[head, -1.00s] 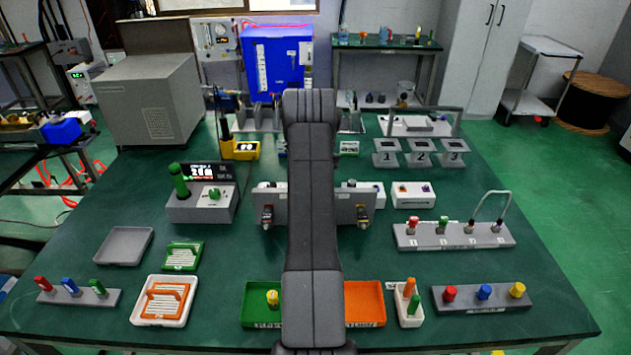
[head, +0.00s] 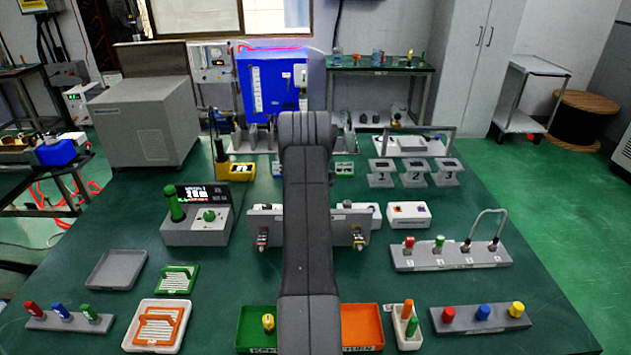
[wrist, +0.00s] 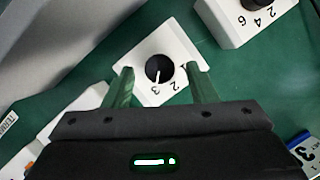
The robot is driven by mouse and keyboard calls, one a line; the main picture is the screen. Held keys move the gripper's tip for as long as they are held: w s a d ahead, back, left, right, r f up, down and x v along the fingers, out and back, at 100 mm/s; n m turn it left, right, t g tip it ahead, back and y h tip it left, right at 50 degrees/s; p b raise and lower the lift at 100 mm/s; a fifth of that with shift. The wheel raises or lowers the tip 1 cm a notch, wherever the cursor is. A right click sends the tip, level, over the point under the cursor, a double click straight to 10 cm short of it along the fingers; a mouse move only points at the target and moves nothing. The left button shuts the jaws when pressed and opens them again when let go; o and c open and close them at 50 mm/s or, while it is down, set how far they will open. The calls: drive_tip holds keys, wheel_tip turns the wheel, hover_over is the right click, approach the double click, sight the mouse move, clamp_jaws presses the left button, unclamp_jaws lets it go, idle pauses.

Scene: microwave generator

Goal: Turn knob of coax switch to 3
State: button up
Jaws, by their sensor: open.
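In the wrist view a white box (wrist: 180,56) carries a round black knob (wrist: 159,69) with a white pointer line. The digits 2 and 3 show beside the knob, and the lower end of the line lies near the 3. My gripper (wrist: 160,75) is open, with one green finger on each side of the knob. I cannot tell whether the fingers touch it. In the head view my arm hides the gripper, and I cannot tell which white box there is this one.
A second white box (wrist: 235,22) marked 2, 4 and 6 stands close by at the upper right of the wrist view. In the head view a white box (head: 409,214) stands right of my arm. A grey connector panel (head: 480,258) lies in front of it.

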drive_tip(key=v, duration=1.2)
drive_tip(key=shift+r, duration=0.3)
drive_tip(key=x, duration=1.3)
drive_tip(key=shift+f, duration=0.45)
